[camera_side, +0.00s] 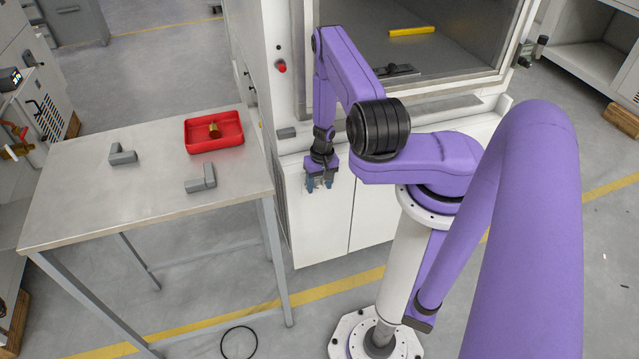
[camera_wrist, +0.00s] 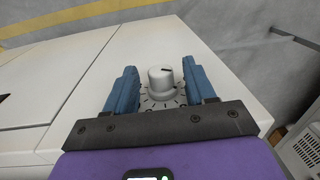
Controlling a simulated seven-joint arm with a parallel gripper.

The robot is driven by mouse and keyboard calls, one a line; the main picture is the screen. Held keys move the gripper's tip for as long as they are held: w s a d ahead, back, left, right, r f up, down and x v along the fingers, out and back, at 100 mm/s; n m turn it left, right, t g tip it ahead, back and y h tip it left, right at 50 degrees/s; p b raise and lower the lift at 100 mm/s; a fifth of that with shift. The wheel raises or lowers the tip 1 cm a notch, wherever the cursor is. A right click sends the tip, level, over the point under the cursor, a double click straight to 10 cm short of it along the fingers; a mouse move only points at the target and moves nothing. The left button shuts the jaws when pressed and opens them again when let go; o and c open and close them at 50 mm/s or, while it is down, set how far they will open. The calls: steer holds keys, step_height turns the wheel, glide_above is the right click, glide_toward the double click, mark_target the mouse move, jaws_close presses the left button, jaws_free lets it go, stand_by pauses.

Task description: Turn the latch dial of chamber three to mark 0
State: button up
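The latch dial (camera_wrist: 161,80) shows in the wrist view as a pale round knob with a short dark line on top. A ring of marks (camera_wrist: 150,103) surrounds its base on the white panel, too small to read surely. My gripper (camera_wrist: 159,66) is open, with one blue finger on each side of the knob in the picture. Gaps show on both sides, and I cannot tell how far the fingertips reach down around it. In the side view my gripper (camera_side: 320,184) points down in front of the white chamber (camera_side: 375,215), and the dial is hidden there.
A steel table (camera_side: 110,205) stands left, holding a red tray (camera_side: 232,145) with a brass part (camera_side: 214,131) and two grey L-shaped pieces (camera_side: 123,155) (camera_side: 201,180). A red button (camera_side: 282,67) is on the chamber's side. A yellow bar (camera_side: 411,31) lies inside the chamber.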

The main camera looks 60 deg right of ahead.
mark_target(316, 186)
jaws_close()
steer(key=shift+a+g+h, duration=0.25)
steer(key=shift+g+h, duration=0.05)
steer(key=shift+g, duration=0.1)
steer(key=shift+w+h, duration=0.1)
steer(key=shift+h, duration=0.2)
stand_by(0.3)
steer(key=shift+o, duration=0.7)
jaws_free()
steer(key=shift+d, duration=0.1)
steer(key=shift+r, duration=0.1)
step_height(316, 186, up, 12)
steer(key=shift+w+a, duration=0.25)
steer(key=shift+a, duration=0.05)
